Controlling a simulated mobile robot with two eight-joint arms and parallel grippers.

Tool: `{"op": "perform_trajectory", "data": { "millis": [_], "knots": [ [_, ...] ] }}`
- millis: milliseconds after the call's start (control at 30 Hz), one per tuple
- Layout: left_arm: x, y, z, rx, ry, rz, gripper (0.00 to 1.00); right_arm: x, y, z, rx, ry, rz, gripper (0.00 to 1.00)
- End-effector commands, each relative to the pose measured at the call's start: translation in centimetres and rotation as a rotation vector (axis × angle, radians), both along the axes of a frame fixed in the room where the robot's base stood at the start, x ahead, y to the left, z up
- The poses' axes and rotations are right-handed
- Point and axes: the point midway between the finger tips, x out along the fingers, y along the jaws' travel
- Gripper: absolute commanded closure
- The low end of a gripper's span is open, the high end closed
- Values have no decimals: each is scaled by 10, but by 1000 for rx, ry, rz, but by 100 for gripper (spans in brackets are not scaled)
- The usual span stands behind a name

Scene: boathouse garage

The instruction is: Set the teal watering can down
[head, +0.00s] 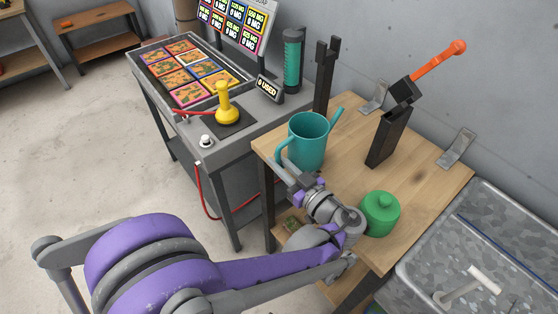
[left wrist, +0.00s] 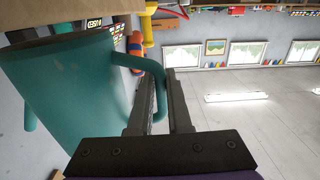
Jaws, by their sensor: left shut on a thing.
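The teal watering can (head: 308,142) is upright at the left end of the wooden bench (head: 425,205), its spout pointing right and its handle toward my left gripper. My left gripper (head: 293,172) is shut on the can's handle. In the left wrist view the can (left wrist: 70,85) fills the left side, and its handle passes between the fingers (left wrist: 160,105). I cannot tell for sure whether the can's base touches the bench top. My right gripper is in neither view.
A green lidded pot (head: 380,213) stands on the bench beside my left wrist. A console with a yellow joystick (head: 227,108) is left of the bench, a metal basin (head: 490,240) right.

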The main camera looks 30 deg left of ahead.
Motion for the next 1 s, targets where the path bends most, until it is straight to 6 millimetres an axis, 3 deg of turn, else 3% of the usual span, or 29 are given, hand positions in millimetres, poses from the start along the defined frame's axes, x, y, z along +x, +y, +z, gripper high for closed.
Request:
{"op": "perform_trajectory", "data": {
  "millis": [933,967,1000],
  "knots": [
    [0,0,-12,1,0,0,100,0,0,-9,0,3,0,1],
    [0,0,-12,1,0,0,82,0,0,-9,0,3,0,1],
    [0,0,-12,1,-1,0,75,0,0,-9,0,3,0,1]
  ]
}}
